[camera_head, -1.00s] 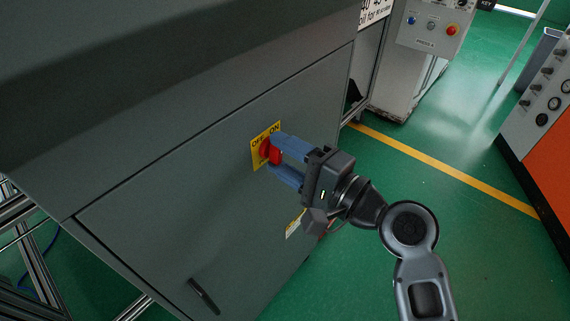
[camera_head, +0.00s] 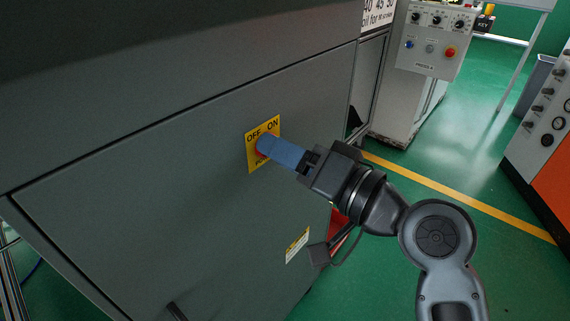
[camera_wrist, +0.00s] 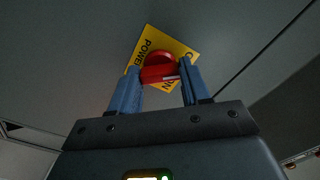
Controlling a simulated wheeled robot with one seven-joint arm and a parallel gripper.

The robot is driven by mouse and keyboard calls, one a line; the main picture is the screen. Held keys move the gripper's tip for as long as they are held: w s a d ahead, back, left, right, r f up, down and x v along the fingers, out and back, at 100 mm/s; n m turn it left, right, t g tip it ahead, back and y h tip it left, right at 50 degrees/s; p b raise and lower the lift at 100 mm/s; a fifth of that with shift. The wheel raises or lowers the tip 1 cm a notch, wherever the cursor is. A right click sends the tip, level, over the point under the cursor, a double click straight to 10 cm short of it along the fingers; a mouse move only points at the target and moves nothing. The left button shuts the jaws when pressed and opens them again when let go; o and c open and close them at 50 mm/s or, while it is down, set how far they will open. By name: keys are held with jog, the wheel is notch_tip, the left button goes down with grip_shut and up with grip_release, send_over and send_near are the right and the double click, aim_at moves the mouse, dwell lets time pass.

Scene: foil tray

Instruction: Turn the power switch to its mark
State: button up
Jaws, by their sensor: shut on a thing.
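The power switch is a red knob (camera_wrist: 158,66) on a yellow plate (camera_head: 251,161) lettered OFF, ON and POWER, fixed to a grey cabinet door. In the wrist view the plate (camera_wrist: 148,44) is turned, with ON partly hidden low down. My gripper (camera_head: 262,148) reaches the knob from the right in the head view. In the wrist view its blue fingers (camera_wrist: 160,69) are shut on the knob, one on each side. A pale line on the knob's grip points toward the right finger. Whether it meets a mark cannot be told. In the head view the fingers hide most of the knob.
The grey cabinet door (camera_head: 150,220) fills the left, with a dark handle low down. A small yellow and white label (camera_head: 297,245) is below the switch. A control box (camera_head: 432,40) with buttons stands behind. Green floor with a yellow line (camera_head: 465,198) lies open on the right.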

jog(key=shift+f+n+b, duration=0.1)
jog(key=shift+n+b, duration=0.3)
jog(key=shift+n, duration=0.2)
jog(key=o, duration=1.1)
jog(key=shift+c, duration=0.2)
jog(key=v, duration=0.7)
jog(key=shift+s+d, duration=0.25)
jog(key=shift+d, duration=0.05)
